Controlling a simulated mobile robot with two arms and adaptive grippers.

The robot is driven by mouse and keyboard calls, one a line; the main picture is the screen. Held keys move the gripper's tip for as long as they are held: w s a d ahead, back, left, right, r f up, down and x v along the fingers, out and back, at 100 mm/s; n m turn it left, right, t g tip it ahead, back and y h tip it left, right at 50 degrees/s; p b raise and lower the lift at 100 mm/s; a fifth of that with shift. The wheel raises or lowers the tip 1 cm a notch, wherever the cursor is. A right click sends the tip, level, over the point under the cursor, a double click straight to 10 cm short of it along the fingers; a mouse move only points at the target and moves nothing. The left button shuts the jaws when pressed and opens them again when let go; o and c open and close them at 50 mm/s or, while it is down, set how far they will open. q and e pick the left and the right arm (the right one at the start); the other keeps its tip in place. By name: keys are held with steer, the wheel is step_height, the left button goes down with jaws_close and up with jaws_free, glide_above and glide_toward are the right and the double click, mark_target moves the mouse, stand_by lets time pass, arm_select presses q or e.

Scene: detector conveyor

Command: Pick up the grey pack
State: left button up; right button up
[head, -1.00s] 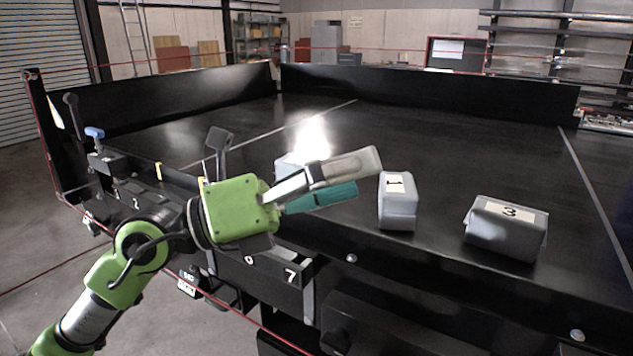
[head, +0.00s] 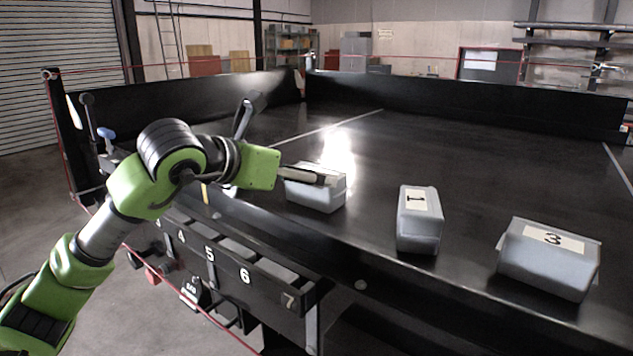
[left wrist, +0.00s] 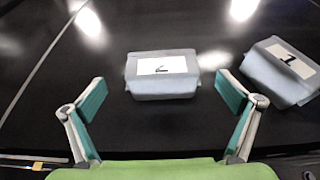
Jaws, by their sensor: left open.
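Three grey packs with white labels lie on the black table. The leftmost grey pack (head: 320,198) is partly covered by my left gripper (head: 312,176) in the head view. In the left wrist view this pack (left wrist: 163,86) lies straight ahead, between and slightly beyond the two spread fingertips of my left gripper (left wrist: 164,88). Its label mark is hard to read. The pack labelled 1 (head: 419,235) is to its right, and also shows in the left wrist view (left wrist: 275,83). The pack labelled 3 (head: 545,275) is farthest right. My left gripper is open and empty. My right gripper is not in view.
The black table (head: 480,150) has raised walls at the back and left. Numbered slots (head: 245,265) run along its front left side. A dark lever (head: 247,115) stands behind my left arm. The table behind the packs is clear.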

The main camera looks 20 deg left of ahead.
arm_select(q)
steer(key=shift+w+d+f, duration=0.2)
steer(key=shift+w+d, duration=0.05)
steer(key=shift+w, duration=0.25)
steer(key=p+x, duration=0.1)
steer(key=x, duration=0.2)
steer(key=p+x, duration=0.1)
steer(key=shift+w+d+r+p, duration=0.2)
steer(key=shift+w+p, duration=0.05)
steer(key=shift+p, duration=0.1)
steer(key=shift+w+d+f, duration=0.1)
steer(key=shift+w+f, duration=0.1)
steer(key=shift+w, duration=0.1)
steer(key=shift+s, duration=0.1)
steer(key=shift+c, duration=0.7)
steer(key=c, duration=1.3)
steer(key=shift+r, duration=0.15)
steer(key=shift+c, duration=0.3)
